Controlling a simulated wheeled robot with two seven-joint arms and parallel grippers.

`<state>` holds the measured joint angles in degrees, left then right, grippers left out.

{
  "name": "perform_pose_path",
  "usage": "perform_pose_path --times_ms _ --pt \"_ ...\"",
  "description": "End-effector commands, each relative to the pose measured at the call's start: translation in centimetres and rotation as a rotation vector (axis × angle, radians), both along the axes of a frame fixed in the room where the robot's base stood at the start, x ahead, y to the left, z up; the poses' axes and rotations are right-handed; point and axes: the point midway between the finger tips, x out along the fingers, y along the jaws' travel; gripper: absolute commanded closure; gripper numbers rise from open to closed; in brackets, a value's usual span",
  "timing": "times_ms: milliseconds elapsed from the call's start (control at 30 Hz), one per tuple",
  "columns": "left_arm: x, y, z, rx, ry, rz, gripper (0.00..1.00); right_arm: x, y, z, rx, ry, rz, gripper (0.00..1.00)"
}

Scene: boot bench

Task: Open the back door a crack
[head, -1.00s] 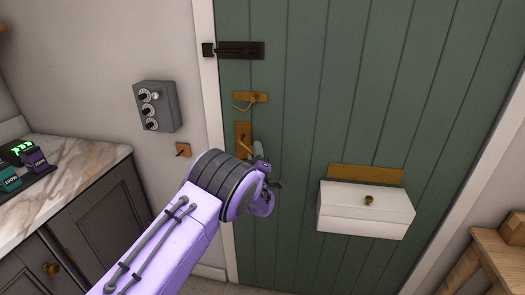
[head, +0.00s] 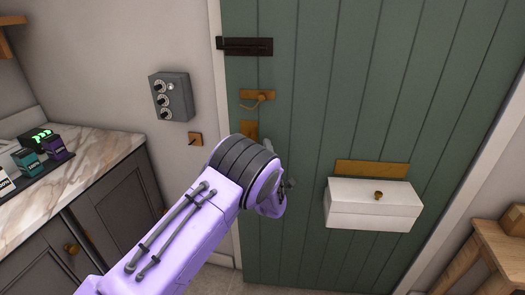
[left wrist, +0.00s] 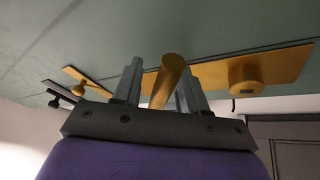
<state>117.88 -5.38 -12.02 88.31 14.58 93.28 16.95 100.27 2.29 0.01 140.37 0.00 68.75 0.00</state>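The green back door (head: 320,110) looks shut in its white frame. Its brass lever handle (left wrist: 167,82) shows in the left wrist view, sticking out from a brass plate (left wrist: 275,68); in the head view my arm hides the lever and only the plate's top (head: 249,129) shows. My left gripper (left wrist: 158,85) is at the lever, one finger on each side. A gap shows between the lever and the left-hand finger; contact on the other side cannot be told. In the head view this gripper (head: 287,186) is mostly hidden behind my wrist. My right gripper is not in view.
A black bolt (head: 245,46) and a brass chain fitting (head: 258,96) sit above the handle. A white letter box (head: 373,207) juts from the door. A grey dial box (head: 171,97) hangs left; a marble counter (head: 90,165) and wooden table (head: 490,240) flank the door.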

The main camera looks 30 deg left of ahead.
Motion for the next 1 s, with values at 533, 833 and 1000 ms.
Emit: perform_pose_path --times_ms 533,833,1000 --pt "-7.3 -6.1 -3.3 0.000 -0.002 0.002 0.58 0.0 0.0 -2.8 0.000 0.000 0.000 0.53" --pt "-7.5 -6.3 -3.3 0.000 -0.001 0.002 0.58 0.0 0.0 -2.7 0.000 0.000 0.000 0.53" --pt "-7.5 -6.2 -3.3 0.000 -0.001 0.002 0.58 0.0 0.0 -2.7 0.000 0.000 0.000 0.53"
